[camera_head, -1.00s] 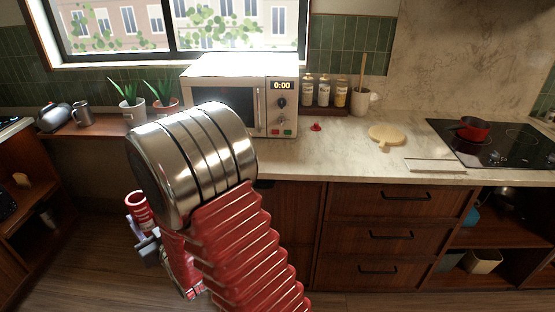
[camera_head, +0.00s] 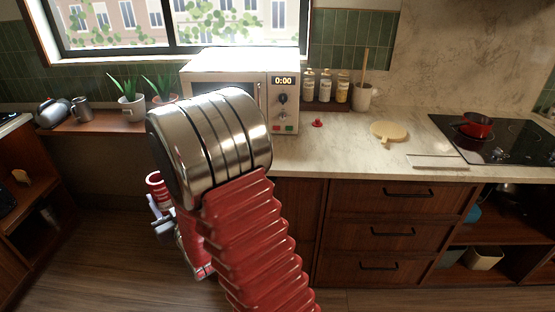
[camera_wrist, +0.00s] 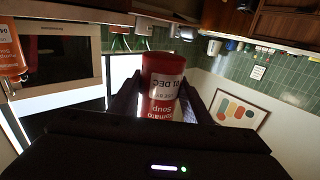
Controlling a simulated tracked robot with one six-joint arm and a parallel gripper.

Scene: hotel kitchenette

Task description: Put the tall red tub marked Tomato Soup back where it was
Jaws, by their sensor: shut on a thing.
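The tall red tub (camera_wrist: 160,65) sits between my gripper's fingers (camera_wrist: 160,98) in the wrist view, where the picture is upside down. Its white label reads Tomato Soup with a date below, inverted. My gripper is shut on it, one dark finger on each side. In the head view my thick red arm and its metal joint stand in front, and the gripper is largely hidden behind them at the lower left. Another orange-red container (camera_wrist: 10,55) with a white label is cut off at the wrist view's left edge.
The microwave (camera_head: 226,60) stands on the counter (camera_head: 345,148). Jars (camera_head: 325,88), plants (camera_head: 130,103), a round board (camera_head: 388,131) and a red pan (camera_head: 477,125) on the hob are around it. The counter right of the microwave has free room. A framed picture (camera_wrist: 237,110) hangs on the wall.

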